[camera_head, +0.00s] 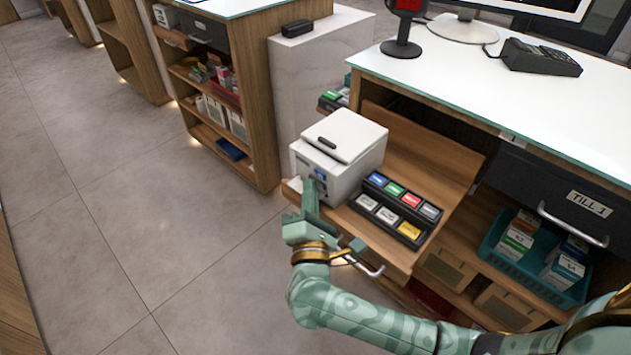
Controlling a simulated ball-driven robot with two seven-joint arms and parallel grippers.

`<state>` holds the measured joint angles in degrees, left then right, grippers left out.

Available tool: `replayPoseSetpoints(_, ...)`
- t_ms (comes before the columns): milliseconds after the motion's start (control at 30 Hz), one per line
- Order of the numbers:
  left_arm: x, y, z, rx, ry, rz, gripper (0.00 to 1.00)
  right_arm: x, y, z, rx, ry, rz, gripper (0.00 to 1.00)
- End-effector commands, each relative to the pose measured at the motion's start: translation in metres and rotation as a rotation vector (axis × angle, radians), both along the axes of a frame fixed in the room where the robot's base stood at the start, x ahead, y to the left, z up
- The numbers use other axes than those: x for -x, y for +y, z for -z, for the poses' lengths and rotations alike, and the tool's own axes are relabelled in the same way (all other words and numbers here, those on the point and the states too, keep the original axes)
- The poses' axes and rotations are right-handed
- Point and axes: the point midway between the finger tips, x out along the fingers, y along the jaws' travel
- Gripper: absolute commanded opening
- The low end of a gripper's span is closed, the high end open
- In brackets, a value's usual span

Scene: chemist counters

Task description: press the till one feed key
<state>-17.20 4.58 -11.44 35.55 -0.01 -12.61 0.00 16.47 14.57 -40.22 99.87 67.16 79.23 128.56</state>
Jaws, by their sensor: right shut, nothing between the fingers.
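A white box-shaped printer (350,140) stands on the pulled-out wooden shelf of the till 1 counter. Its left-facing front panel carries a small bluish label or key area (319,174); which part is the feed key is too small to tell. My right gripper (309,187) is shut and empty, its fingers pointing up at the lower part of that panel. The fingertips are touching it or very close and cover part of it; I cannot tell whether a key is pressed. My left gripper is not in view.
A black tray (375,205) of coloured and grey blocks sits right of the printer on the shelf. A black drawer labelled TILL 1 (545,187) and a teal basket of boxes (517,265) are farther right. Open floor (120,200) lies left.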

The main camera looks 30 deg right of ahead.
Motion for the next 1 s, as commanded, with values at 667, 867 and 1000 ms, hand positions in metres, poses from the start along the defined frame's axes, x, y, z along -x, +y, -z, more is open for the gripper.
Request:
replayPoseSetpoints(667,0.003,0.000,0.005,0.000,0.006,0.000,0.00,0.005,0.014,0.000,0.000,0.001,0.001,0.00)
replayPoseSetpoints(867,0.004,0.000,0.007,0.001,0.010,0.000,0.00,0.008,0.022,0.002,-0.002,0.002,0.000,0.00)
replayPoseSetpoints(1000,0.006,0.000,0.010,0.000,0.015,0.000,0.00,0.013,0.035,0.002,-0.003,0.002,0.000,0.00)
